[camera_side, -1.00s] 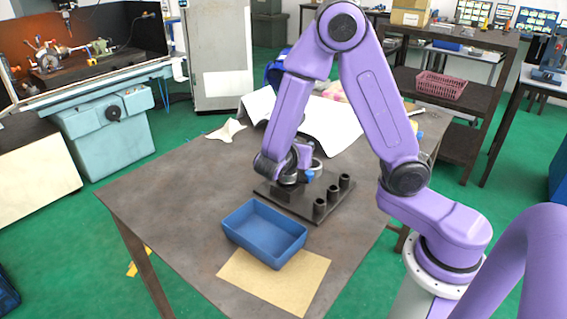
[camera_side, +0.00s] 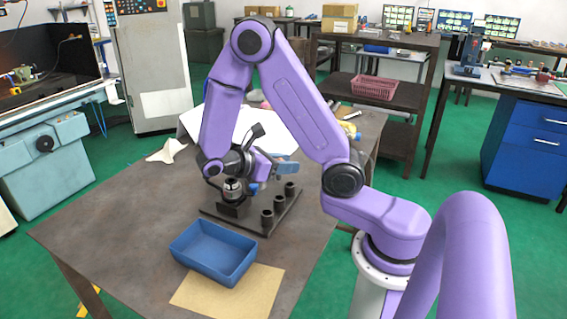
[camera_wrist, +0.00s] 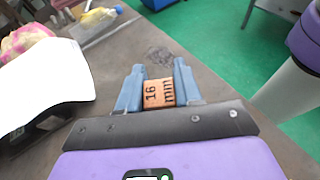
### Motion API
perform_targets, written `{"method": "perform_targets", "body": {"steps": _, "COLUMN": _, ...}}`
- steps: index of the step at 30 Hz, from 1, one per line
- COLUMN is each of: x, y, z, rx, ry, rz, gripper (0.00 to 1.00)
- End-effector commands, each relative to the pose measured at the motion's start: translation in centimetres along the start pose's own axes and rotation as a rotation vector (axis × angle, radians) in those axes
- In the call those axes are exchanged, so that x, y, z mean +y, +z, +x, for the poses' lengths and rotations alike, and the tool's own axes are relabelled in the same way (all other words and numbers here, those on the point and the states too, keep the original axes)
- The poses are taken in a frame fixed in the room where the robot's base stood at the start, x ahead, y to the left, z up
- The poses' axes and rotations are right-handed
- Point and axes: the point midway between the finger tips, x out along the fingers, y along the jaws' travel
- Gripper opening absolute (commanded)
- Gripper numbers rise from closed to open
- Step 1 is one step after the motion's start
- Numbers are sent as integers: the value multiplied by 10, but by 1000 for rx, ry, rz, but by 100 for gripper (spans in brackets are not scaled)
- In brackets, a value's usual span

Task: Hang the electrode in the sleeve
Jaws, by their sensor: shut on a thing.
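My gripper (camera_wrist: 158,88) has blue fingers shut on a copper-coloured block marked "16" (camera_wrist: 158,93), which I take to be the electrode. In the side view my gripper (camera_side: 287,167) points to the right above the fixture, and the block cannot be made out there. The fixture is a dark base plate (camera_side: 238,226) on the table. Three short black sleeves stand in a row along its right side: front (camera_side: 267,219), middle (camera_side: 280,206) and back (camera_side: 290,190).
A blue open tray (camera_side: 213,252) stands in front of the fixture, beside a tan sheet (camera_side: 228,291). A yellow-and-blue bottle (camera_wrist: 92,18) lies near the table's far side. The table's left part is bare.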

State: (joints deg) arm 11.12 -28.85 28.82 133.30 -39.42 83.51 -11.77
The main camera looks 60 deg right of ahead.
Motion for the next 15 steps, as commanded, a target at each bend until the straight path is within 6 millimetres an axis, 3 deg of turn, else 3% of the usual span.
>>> {"method": "perform_targets", "body": {"steps": 15, "x": 0, "y": -30, "z": 11, "rx": -2, "ry": 1, "rz": -3, "gripper": 0}}
